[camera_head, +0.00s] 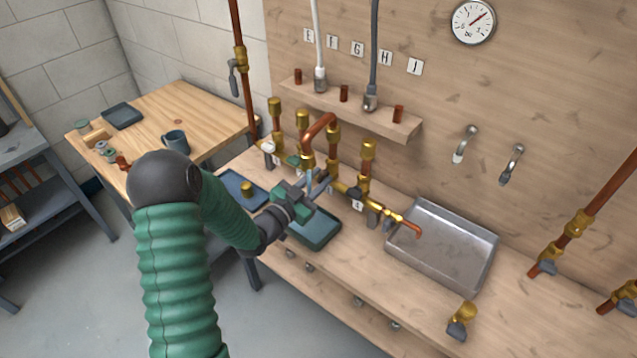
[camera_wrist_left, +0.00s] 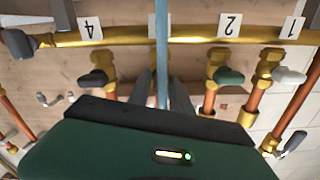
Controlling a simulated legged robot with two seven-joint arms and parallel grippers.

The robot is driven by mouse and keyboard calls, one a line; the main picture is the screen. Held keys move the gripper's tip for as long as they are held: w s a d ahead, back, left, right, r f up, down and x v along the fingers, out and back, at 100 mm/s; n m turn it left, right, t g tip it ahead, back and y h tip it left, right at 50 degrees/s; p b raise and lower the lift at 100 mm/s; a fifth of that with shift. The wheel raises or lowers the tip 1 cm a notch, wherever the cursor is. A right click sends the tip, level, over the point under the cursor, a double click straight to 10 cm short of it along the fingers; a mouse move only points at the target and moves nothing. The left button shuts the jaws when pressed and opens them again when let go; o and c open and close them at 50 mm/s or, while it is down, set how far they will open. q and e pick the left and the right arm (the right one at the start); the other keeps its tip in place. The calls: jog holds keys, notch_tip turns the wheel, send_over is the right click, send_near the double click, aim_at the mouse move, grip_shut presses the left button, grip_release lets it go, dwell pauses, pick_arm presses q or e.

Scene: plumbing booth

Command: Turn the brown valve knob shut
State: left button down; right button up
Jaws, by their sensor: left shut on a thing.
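The brass manifold (camera_wrist_left: 120,36) runs along the bench and also shows in the head view (camera_head: 374,205). In the left wrist view, a dark knob (camera_wrist_left: 92,78) is at label 4, a green knob (camera_wrist_left: 230,76) at label 2 and a pale knob (camera_wrist_left: 288,75) at label 1. My left gripper (camera_head: 320,184) reaches the manifold between labels 4 and 2.
A dark tray (camera_head: 318,228) lies below my left gripper, and a blue tray (camera_head: 235,188) is to its left. A metal sink (camera_head: 450,245) is to the right. Upright brass-capped pipes (camera_head: 368,160) crowd the manifold. A wooden table (camera_head: 190,105) stands at the left.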

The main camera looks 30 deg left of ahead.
pick_arm(q)
jog(key=shift+s+d+f+m+b, duration=0.1)
jog(key=shift+f+m+b, duration=0.05)
jog(key=shift+m+b, duration=2.55)
jog(key=shift+w+d+f+m+b, duration=0.1)
jog(key=shift+f+m+b, duration=0.1)
jog(key=shift+m+b, duration=2.45)
jog(key=shift+s+f+m+b, duration=0.1)
jog(key=shift+f+m+b, duration=0.05)
jog(key=shift+m+b, duration=2.55)
jog(key=shift+n+b, duration=0.4)
jog(key=shift+n, duration=0.05)
jog(key=c, duration=1.4)
grip_release()
jog(key=shift+r, duration=0.15)
